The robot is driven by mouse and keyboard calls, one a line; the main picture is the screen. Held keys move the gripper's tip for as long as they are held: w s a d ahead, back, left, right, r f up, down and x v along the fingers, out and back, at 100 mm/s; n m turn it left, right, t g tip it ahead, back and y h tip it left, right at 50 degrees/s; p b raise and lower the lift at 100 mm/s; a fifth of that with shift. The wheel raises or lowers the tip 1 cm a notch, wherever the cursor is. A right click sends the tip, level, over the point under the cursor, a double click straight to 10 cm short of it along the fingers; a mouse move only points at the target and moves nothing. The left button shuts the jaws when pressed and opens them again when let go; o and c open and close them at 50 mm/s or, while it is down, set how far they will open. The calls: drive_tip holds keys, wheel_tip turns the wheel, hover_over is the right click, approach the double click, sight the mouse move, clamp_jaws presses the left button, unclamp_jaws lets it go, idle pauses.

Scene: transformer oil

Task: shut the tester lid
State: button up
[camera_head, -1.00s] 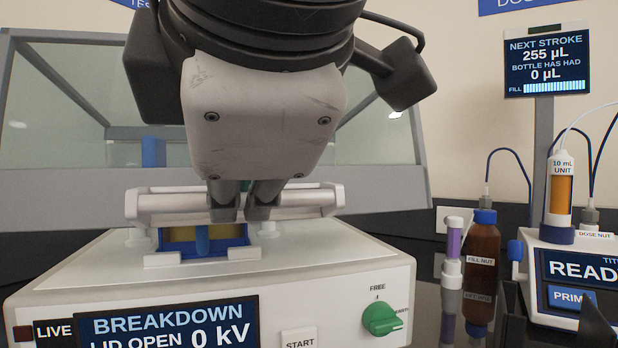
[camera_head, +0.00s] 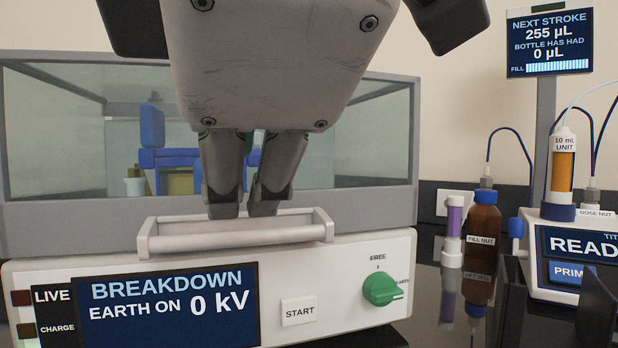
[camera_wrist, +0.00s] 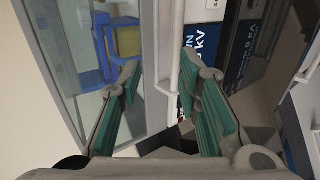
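The tester (camera_head: 350,330) faces me in the head view. Its lid (camera_head: 300,196), clear panes in a grey frame, sits down level over the test chamber, with a blue cell holder (camera_head: 180,157) behind the panes. The screen reads "EARTH ON 0 kV". The pale lid handle (camera_head: 235,238) runs across the lid's front. My gripper (camera_head: 243,208) points down at the handle, its fingertips just above and behind the front bar in this view. In the wrist view, the green finger pads (camera_wrist: 165,95) stand wide apart with the handle bar (camera_wrist: 177,45) between them, and neither pad visibly presses on it.
The green knob (camera_head: 381,289) and START button (camera_head: 299,312) are on the tester's front. To the right stand a brown bottle (camera_head: 482,240), a purple-banded vial (camera_head: 453,228) and the titrator (camera_head: 575,270) with its amber dosing unit (camera_head: 562,170).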

drive_tip(key=v, duration=0.8)
drive_tip(key=shift+d, duration=0.1)
drive_tip(key=w+d+f+m+g+h, duration=0.25)
drive_tip(key=d+f+m, duration=0.4)
drive_tip(key=f, duration=0.35)
drive_tip(key=w+d+f+m+g+h, duration=0.25)
drive_tip(key=d+f+m, duration=0.35)
drive_tip(key=d+f, duration=0.3)
drive_tip(key=s+d+f+m+g+y, duration=0.1)
drive_tip(key=s+d+f+m+g, duration=0.3)
drive_tip(key=f, duration=0.4)
drive_tip(key=s+d+f+m+g, duration=0.2)
drive_tip(key=s+f+m, duration=0.25)
drive_tip(key=f, duration=0.35)
wheel_tip(320, 180, up, 31)
drive_tip(key=t+p, duration=0.4)
drive_tip(key=p, duration=2.6)
drive_tip(key=shift+d+m, duration=0.25)
drive_tip(key=shift+m, duration=0.15)
